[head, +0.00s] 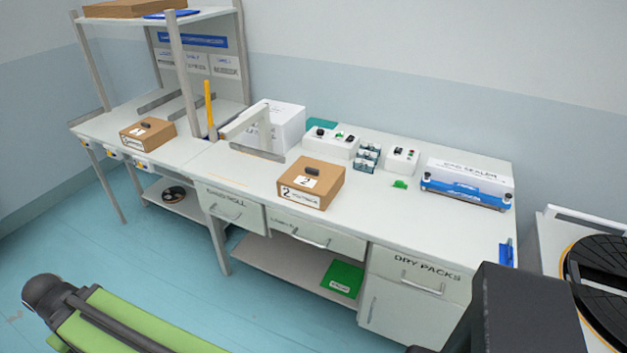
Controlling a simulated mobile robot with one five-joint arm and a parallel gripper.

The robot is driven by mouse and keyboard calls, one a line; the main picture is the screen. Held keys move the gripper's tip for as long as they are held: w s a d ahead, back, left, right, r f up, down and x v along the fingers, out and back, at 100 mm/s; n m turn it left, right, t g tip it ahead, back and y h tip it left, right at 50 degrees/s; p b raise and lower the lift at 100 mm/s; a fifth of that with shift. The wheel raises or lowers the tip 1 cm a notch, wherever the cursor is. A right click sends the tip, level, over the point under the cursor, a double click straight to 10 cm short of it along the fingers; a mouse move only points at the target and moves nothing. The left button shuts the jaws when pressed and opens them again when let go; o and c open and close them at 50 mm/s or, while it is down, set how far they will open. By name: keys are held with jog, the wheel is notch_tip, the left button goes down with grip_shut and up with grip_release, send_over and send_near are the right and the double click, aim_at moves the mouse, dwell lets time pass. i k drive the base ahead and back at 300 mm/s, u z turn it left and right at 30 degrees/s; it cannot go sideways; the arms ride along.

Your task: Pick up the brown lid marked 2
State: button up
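A brown cardboard box (330,197) stands on the white bench near its front edge, in the middle of the head view. Its flat brown top, the lid marked 2 (326,172), carries a white label with a 2 and a small dark knob. A white label with a 2 also shows on the box's front. The lid looks closed on the box. A green and dark grey part of my own body shows at the lower left. I cannot make out my gripper's fingers in this view.
Another brown box (147,134) with a dark knob stands on the left bench. A grey bracket (257,151) stands left of the marked box. Switch boxes (331,142) and a blue and white sealer (467,184) are to the right. Blue floor (120,247) lies open before the bench.

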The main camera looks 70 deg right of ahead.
aim_at(312, 175)
jog(key=z, duration=1.05)
jog(key=i, duration=0.85)
jog(key=u, duration=0.15)
